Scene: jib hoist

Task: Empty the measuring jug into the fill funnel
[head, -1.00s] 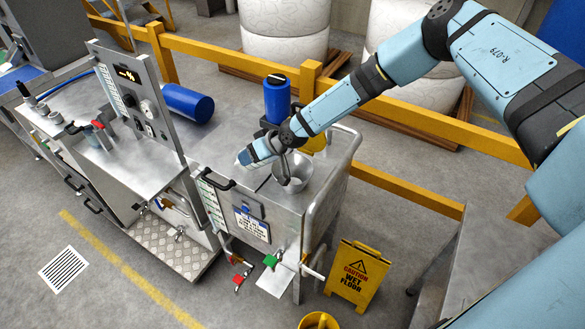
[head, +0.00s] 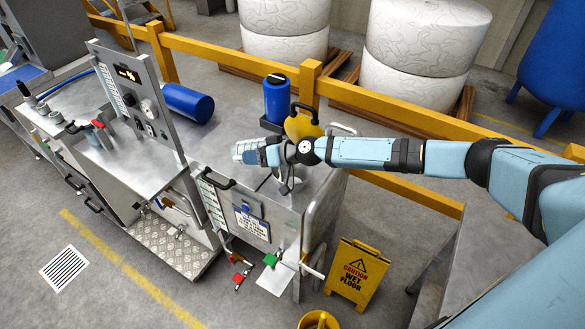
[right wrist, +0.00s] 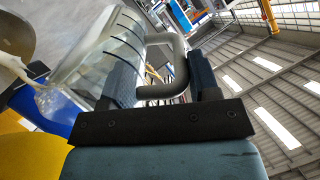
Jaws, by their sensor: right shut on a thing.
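My right gripper (head: 265,153) is shut on the handle of the clear measuring jug (head: 243,152), above the grey metal cabinet top. In the right wrist view my gripper (right wrist: 163,82) has the grey handle between its fingers. The jug's clear wall with dark marks (right wrist: 112,48) lies beside them, and the jug looks tipped well over. The fill funnel (head: 287,186) is a metal bowl in the cabinet top, mostly hidden beneath my wrist. My left gripper is not in view.
A blue canister (head: 277,99) and a yellow rounded container (head: 302,122) stand behind my wrist. A control panel (head: 138,95) rises to the left. A yellow rail (head: 400,107) runs behind. A wet-floor sign (head: 357,274) stands on the floor in front.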

